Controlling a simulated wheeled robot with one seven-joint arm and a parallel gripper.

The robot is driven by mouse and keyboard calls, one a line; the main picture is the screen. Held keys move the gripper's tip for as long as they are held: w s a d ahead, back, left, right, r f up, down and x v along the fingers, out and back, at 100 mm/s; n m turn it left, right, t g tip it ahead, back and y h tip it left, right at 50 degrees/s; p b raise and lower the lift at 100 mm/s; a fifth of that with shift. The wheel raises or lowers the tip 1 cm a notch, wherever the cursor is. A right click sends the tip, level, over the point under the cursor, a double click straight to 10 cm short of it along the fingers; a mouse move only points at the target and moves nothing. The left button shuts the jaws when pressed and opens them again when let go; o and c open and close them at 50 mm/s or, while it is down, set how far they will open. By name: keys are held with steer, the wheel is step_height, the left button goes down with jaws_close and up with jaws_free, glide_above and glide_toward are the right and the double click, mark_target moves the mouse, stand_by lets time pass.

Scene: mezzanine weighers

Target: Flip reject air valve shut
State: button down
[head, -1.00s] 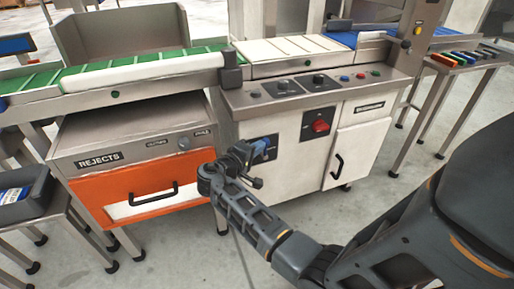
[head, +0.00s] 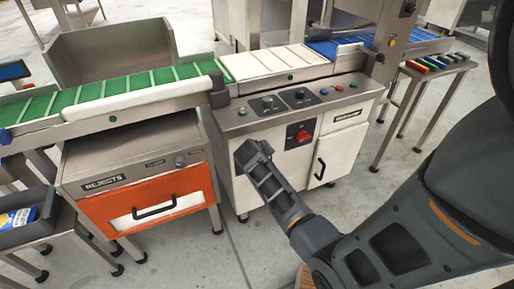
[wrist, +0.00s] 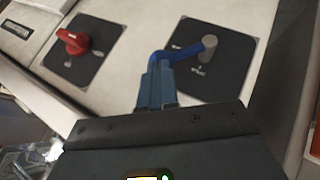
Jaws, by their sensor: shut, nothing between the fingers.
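The reject air valve has a blue lever (wrist: 180,50) on a grey round pivot, mounted on a dark plate (wrist: 228,72) on the pale cabinet front. In the wrist view the lever points left from the pivot and its end bends down towards my fingertips. The small lettering on the plate is not readable. My gripper (wrist: 156,78) is shut and empty, its fingertips right at the lever's free end; I cannot tell whether they touch. In the head view my forearm hides the valve and the fingers.
A red rotary knob (wrist: 73,41), also in the head view (head: 303,135), sits on its own dark plate beside the valve. The orange rejects drawer (head: 150,205) is left of the cabinet (head: 342,150). The conveyor (head: 140,82) runs above.

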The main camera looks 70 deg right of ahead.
steer(key=s+d+f+m+t+y+p, duration=0.1)
steer(key=y, duration=0.1)
steer(key=s+d+f+m+t+y+p, duration=0.1)
steer(key=t+p, duration=0.1)
steer(key=shift+s+d+f+t+y, duration=0.2)
steer(key=shift+s+t+y, duration=0.1)
steer(key=shift+s+y, duration=0.1)
steer(key=shift+w, duration=0.1)
steer(key=shift+w+a+f, duration=0.4)
steer(key=shift+w+a, duration=0.1)
steer(key=shift+r, duration=0.15)
